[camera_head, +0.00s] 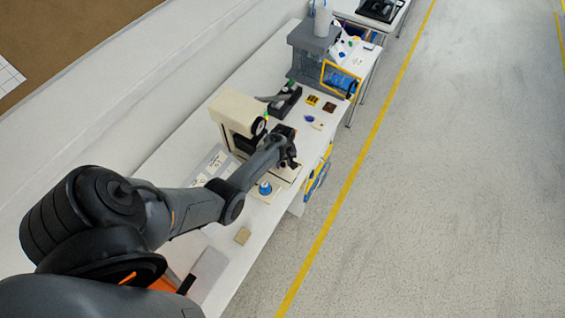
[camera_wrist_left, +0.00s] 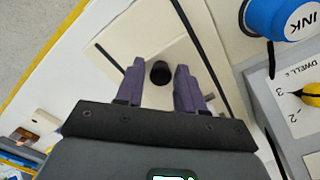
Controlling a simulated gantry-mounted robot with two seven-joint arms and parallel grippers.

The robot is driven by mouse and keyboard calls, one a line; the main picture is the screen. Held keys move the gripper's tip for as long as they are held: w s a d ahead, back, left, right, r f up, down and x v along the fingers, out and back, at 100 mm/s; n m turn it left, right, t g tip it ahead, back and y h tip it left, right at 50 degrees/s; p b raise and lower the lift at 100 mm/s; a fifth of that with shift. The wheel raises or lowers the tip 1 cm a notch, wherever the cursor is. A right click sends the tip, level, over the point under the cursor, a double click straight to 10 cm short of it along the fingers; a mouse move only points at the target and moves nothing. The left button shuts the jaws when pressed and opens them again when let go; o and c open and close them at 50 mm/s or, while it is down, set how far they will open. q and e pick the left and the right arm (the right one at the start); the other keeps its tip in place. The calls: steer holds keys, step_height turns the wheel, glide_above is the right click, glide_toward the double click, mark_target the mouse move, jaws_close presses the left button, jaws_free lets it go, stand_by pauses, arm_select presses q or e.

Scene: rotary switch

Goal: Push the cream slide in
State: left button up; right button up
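The cream slide (camera_wrist_left: 158,45) is a flat plate with a dark round knob (camera_wrist_left: 160,73) standing on it, in the left wrist view. Dark edges run along both its sides. In the head view the slide (camera_head: 286,172) shows only partly, at the foot of the cream machine (camera_head: 236,112), mostly behind my arm. My left gripper (camera_wrist_left: 159,66) is open, its two purple-grey fingers on either side of the knob, with a gap visible at each side. In the head view the left gripper (camera_head: 288,158) is over the machine's front. My right gripper is not in view.
A blue ink pot (camera_wrist_left: 280,18) is beside the slide; it also shows in the head view (camera_head: 265,188). A dwell dial with a yellow-and-black pointer (camera_wrist_left: 312,95) is at the right. Small items and a yellow-framed blue rack (camera_head: 340,80) stand farther along the white table.

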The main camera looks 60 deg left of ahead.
arm_select(q)
steer(key=shift+o, duration=0.8)
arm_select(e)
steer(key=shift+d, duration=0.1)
arm_select(q)
steer(key=shift+r, duration=0.15)
steer(key=shift+r, duration=0.3)
step_height(320, 180, up, 10)
steer(key=p, duration=0.1)
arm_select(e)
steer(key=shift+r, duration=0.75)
